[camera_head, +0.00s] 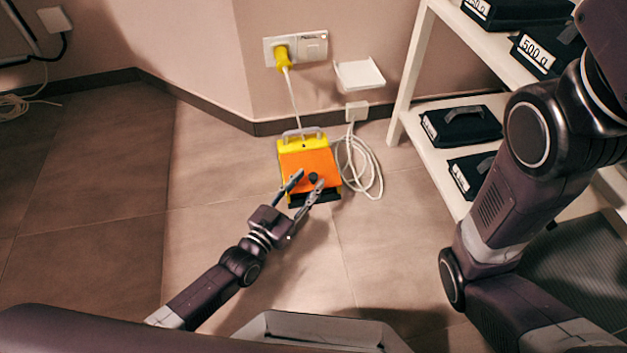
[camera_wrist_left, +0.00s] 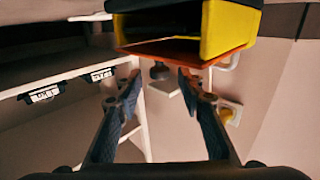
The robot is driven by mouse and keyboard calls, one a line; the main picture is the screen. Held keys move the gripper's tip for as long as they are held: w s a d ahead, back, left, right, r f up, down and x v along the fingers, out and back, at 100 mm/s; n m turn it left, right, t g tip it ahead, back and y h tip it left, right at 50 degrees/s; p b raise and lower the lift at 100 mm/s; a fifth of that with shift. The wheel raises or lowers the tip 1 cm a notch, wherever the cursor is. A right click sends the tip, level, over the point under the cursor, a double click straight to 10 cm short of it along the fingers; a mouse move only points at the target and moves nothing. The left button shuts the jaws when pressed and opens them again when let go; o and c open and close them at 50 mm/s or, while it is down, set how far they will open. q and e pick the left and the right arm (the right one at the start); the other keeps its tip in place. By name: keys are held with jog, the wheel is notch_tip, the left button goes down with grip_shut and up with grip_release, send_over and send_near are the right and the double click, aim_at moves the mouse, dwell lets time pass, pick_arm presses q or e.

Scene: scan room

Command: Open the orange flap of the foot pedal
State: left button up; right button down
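The foot pedal has a yellow body (camera_head: 287,145), a black front edge and an orange flap (camera_head: 300,160) on top. It stands on the floor by the wall. A black knob (camera_head: 313,177) sits on the flap near its front. My left gripper (camera_head: 307,182) is open over the flap's front, with the knob between its fingers. In the left wrist view the scene looks inverted: the orange flap (camera_wrist_left: 205,52) lies under the yellow side (camera_wrist_left: 222,28), and the knob (camera_wrist_left: 160,72) shows between the open fingertips (camera_wrist_left: 159,82), apparently untouched. A dark front opening shows. My right gripper is out of view.
A yellow plug (camera_head: 282,57) sits in the wall socket, its cable running to the pedal. A coiled white cable (camera_head: 367,165) lies right of the pedal. A white shelf (camera_head: 406,85) with black weight bags stands at the right. Floor at the left is clear.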

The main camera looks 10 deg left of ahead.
aim_at(311, 179)
pick_arm(q)
jog(key=shift+b+x, duration=0.7)
jog(key=shift+x, duration=0.95)
grip_shut()
